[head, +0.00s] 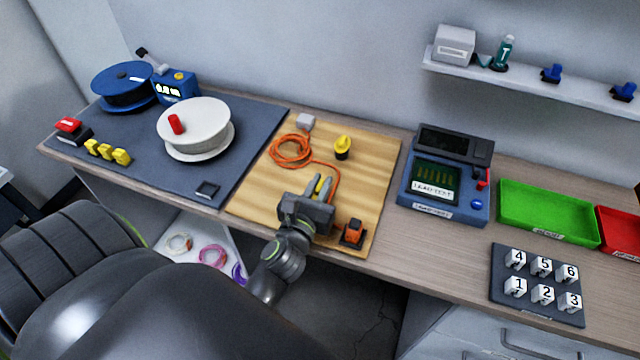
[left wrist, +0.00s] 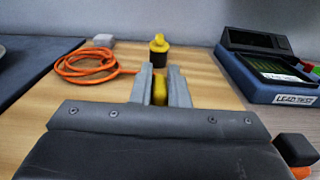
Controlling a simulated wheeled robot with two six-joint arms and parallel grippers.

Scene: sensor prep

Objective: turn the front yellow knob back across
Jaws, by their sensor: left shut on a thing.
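The front yellow knob (head: 321,187) is on the wooden board (head: 373,168), mostly hidden by my gripper. My left gripper (head: 317,184) is shut on it, one finger on each side. In the left wrist view the knob (left wrist: 159,91) shows as a yellow strip between the two grey fingers (left wrist: 160,85). The exact angle of its handle is hard to tell. A second yellow knob (head: 342,146) on a black base stands farther back, clear of the gripper; it also shows in the left wrist view (left wrist: 159,44). My right gripper is not in view.
An orange cable (head: 290,151) lies coiled left of the knobs, near a small grey block (head: 306,121). An orange-and-black switch (head: 354,231) sits at the board's front right. The blue lead tester (head: 446,182) stands right of the board; a white spool (head: 196,124) stands left.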

